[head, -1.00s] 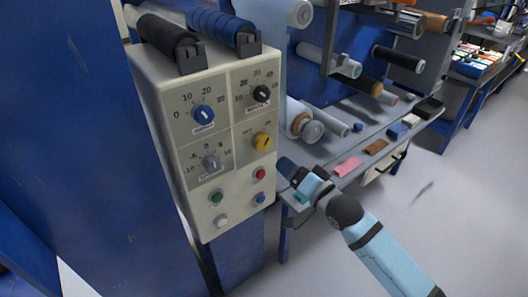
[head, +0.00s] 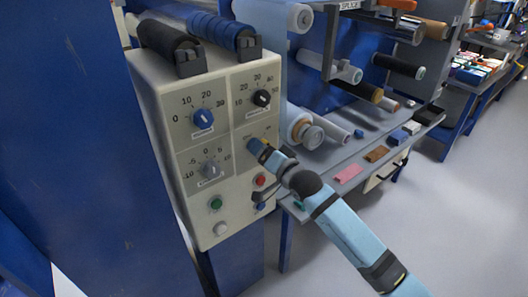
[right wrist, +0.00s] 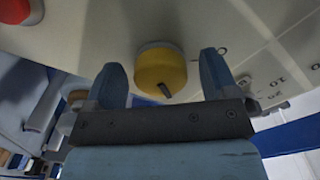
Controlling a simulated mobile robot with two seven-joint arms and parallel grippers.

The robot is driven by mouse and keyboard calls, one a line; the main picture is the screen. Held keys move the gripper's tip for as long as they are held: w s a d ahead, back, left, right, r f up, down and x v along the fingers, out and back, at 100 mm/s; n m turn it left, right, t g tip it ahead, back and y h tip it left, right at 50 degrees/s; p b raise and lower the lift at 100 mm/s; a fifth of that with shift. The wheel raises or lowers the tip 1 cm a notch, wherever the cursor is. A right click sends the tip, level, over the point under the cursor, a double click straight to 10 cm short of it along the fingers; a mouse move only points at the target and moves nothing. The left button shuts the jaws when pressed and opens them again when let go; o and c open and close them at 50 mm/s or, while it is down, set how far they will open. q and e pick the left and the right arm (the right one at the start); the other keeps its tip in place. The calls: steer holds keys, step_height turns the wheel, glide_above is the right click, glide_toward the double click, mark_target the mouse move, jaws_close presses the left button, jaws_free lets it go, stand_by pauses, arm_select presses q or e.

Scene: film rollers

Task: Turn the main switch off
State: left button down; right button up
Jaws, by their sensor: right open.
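The main switch, a yellow round knob (right wrist: 160,68) with a dark pointer mark, is on the cream control panel (head: 240,195). In the right wrist view it sits between the two blue fingers of my right gripper (right wrist: 162,80), which is open. A gap shows between the knob and each finger. In the head view my right gripper (head: 258,150) is at the panel's right side, in front of the switch, and hides nearly all of it. My left gripper is not in view.
Blue (head: 202,119), black (head: 262,98) and grey (head: 211,169) knobs surround the switch's place. Below are green (head: 215,203), red (head: 260,181), white (head: 221,228) and blue buttons. Black and blue rollers top the panel. A table (head: 325,185) with film rolls stands right.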

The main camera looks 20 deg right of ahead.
steer(key=c, duration=0.9)
steer(key=shift+c, duration=0.2)
